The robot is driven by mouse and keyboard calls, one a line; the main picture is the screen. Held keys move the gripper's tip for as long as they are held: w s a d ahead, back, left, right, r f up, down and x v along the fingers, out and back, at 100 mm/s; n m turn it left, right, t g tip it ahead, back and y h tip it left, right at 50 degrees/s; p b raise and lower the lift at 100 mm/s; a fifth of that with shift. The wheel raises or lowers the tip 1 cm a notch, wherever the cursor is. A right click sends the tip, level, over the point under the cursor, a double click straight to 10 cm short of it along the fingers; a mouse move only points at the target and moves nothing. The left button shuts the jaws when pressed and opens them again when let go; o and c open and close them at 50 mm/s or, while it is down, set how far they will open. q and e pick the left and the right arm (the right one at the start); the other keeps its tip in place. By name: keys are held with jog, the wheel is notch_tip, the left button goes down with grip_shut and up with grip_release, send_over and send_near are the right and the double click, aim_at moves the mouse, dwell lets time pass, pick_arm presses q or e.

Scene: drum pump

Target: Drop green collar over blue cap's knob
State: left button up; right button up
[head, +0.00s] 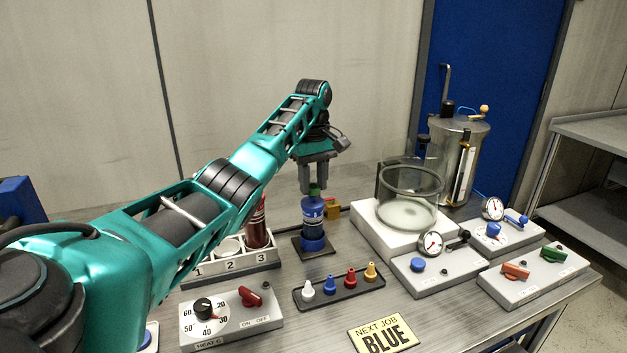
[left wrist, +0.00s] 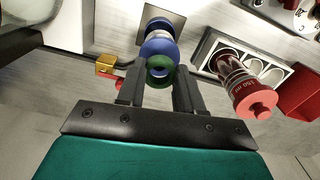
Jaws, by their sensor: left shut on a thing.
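The blue-capped bottle (head: 313,222) stands upright on a dark square plate; its blue cap (left wrist: 158,46) shows in the left wrist view. My left gripper (head: 314,184) points down directly above it, shut on the green collar (head: 315,190). In the left wrist view the collar (left wrist: 160,70) is a green ring between the two fingertips (left wrist: 159,78), overlapping the near edge of the blue cap. The cap's knob is not clearly visible, and I cannot tell whether the collar touches it. My right gripper is not in view.
A numbered rack (head: 232,268) with a red bottle (head: 257,226) stands left of the plate. A small yellow block (head: 332,210) sits close behind right. A tray of coloured nozzles (head: 340,290) lies in front, and a glass vessel (head: 410,196) stands right.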

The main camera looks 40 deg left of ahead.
pick_arm(q)
jog(key=shift+f, duration=1.15)
dwell(2.0)
jog(key=o, duration=1.6)
jog(key=shift+c, duration=0.2)
jog(key=shift+r, duration=3.55)
jog(key=shift+d, duration=0.1)
